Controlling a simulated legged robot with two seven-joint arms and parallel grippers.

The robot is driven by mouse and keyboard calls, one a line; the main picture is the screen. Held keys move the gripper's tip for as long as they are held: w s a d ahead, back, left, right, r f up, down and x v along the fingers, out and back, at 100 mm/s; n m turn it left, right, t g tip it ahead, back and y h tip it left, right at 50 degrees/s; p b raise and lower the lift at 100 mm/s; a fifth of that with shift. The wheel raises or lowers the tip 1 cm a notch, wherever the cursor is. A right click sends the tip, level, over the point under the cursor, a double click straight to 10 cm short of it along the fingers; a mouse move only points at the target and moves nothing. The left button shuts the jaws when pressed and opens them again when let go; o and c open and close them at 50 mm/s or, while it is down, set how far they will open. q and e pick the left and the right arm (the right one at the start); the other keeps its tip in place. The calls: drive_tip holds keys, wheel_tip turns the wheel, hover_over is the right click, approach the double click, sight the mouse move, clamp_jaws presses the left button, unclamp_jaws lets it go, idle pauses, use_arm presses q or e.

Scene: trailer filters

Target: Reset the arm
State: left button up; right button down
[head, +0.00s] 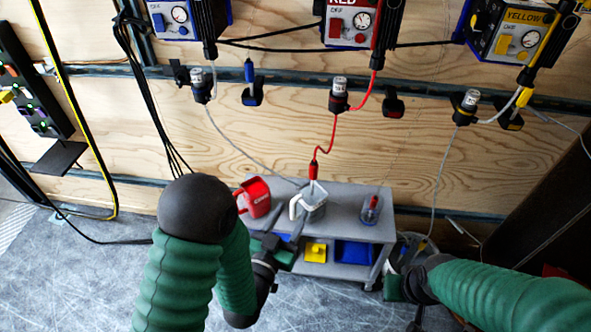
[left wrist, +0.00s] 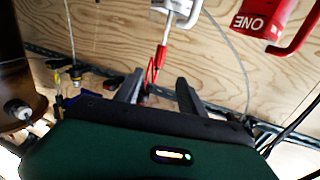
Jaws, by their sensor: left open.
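My left arm comes in from the left in the head view. My left gripper (head: 289,243) is at the front left of a grey cart (head: 345,228). In the left wrist view the two fingers (left wrist: 158,92) are apart, with nothing gripped between them. A red hose tip (head: 314,170) hangs at a white jug (head: 313,207) on the cart; the red hose also shows behind the fingers in the wrist view (left wrist: 160,58). My right arm enters from the right; its end, right of the cart, is too unclear to read the jaws.
A red jug (head: 257,197) stands on the cart's left side, close to my left arm. A small red-and-blue item (head: 371,211) lies at its right. A yellow item (head: 315,252) and a blue bin (head: 354,252) are below. Hoses hang from blue, red and yellow boxes on the wooden wall.

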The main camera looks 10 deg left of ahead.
use_arm(q)
drive_tip(key=s+a+f+n+g+y, duration=0.2)
drive_tip(key=a+f+g+y, duration=0.2)
drive_tip(key=a+f+g, duration=0.3)
drive_tip(key=s+a+r+n+g+y, duration=0.1)
drive_tip(key=s+a+g, duration=0.25)
drive_tip(key=s, duration=0.35)
drive_tip(key=s+a+r+g, duration=0.1)
drive_tip(key=s+a+g, duration=0.25)
drive_tip(key=s, duration=0.35)
wheel_tip(320, 180, up, 32)
drive_tip(key=p, duration=3.1)
drive_tip(key=shift+w+d+f+g+p, duration=0.25)
drive_tip(key=shift+w+g+p, duration=0.05)
drive_tip(key=shift+p, duration=0.1)
